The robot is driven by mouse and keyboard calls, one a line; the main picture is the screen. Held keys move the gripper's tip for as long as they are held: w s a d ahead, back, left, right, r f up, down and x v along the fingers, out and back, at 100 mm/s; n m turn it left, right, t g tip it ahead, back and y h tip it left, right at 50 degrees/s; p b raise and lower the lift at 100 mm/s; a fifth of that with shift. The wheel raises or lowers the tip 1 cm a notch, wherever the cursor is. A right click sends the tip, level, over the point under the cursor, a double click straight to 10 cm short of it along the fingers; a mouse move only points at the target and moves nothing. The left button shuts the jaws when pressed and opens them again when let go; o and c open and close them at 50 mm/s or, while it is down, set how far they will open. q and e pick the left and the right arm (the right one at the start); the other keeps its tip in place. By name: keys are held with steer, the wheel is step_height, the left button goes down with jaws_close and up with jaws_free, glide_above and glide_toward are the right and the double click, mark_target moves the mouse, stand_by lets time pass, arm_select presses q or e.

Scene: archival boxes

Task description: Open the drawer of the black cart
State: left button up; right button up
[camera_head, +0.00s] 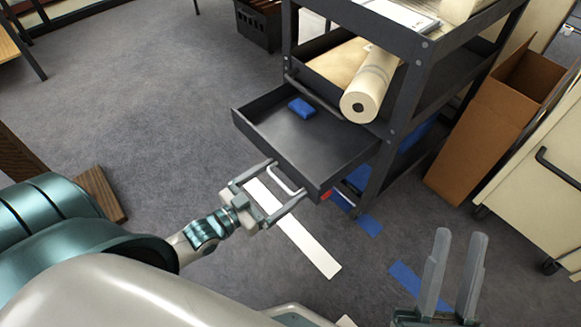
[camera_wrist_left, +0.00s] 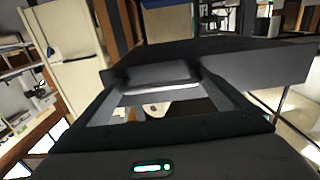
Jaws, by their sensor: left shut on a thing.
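The black cart (camera_head: 402,75) stands at the top right of the head view. Its drawer (camera_head: 318,143) is pulled well out toward me, with a small blue block (camera_head: 301,108) inside. The pale, U-shaped handle (camera_head: 282,184) is on the drawer's front. My left gripper (camera_head: 287,179) is at the front, shut on the handle, with one finger toward each end of it. In the left wrist view, the dark drawer front (camera_wrist_left: 255,65) and the pale handle (camera_wrist_left: 165,87) show beyond the gripper. My right gripper (camera_head: 457,268) is open and empty, at the lower right.
A paper roll (camera_head: 369,82) lies on the cart's shelf above the drawer. A brown cardboard box (camera_head: 497,118) and a cream cart (camera_head: 545,180) stand to the right. A wooden piece (camera_head: 103,195) is at left. Blue and white strips mark the carpet. Open carpet lies left of the drawer.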

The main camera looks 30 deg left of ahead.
arm_select(q)
steer(key=shift+s, duration=0.2)
arm_select(e)
steer(key=shift+a+f, duration=0.15)
steer(key=shift+f, duration=0.05)
arm_select(q)
steer(key=o, duration=1.2)
steer(key=shift+c, duration=0.2)
steer(key=p+v, duration=0.2)
steer(key=v, duration=1.5)
steer(key=shift+s, duration=0.2)
arm_select(e)
step_height(320, 180, down, 6)
steer(key=w+a+g+h, duration=0.1)
steer(key=g, duration=0.3)
steer(key=shift+w+a, duration=0.3)
steer(key=shift+w, duration=0.05)
